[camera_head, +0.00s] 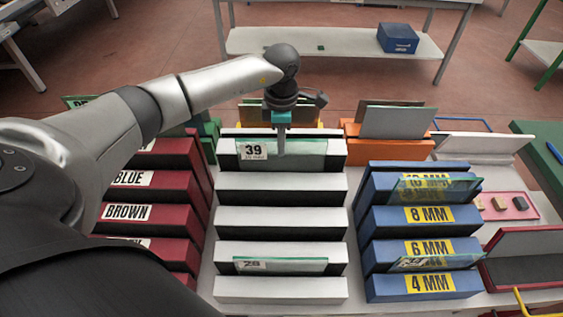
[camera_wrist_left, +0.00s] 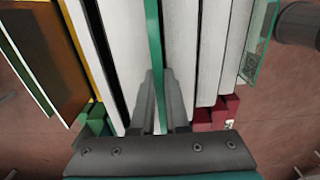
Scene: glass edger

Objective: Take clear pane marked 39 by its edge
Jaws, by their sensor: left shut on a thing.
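The clear pane marked 39 (camera_head: 308,148) stands on edge in a slot near the back of the white rack (camera_head: 282,190), with its label at the left end. My left gripper (camera_head: 281,143) reaches down over its top edge from above, just right of the label. In the left wrist view the pane's green edge (camera_wrist_left: 155,50) runs between the two fingers of my left gripper (camera_wrist_left: 158,85), which is shut on it. The pane's lower edge is hidden in the slot. My right gripper is not in view.
Another clear pane marked 28 (camera_head: 280,265) stands in a front slot. A dark red rack (camera_head: 152,182) is at the left, partly behind my arm. A blue rack (camera_head: 415,245) with panes is at the right. An orange rack (camera_head: 387,150) holds panes behind it.

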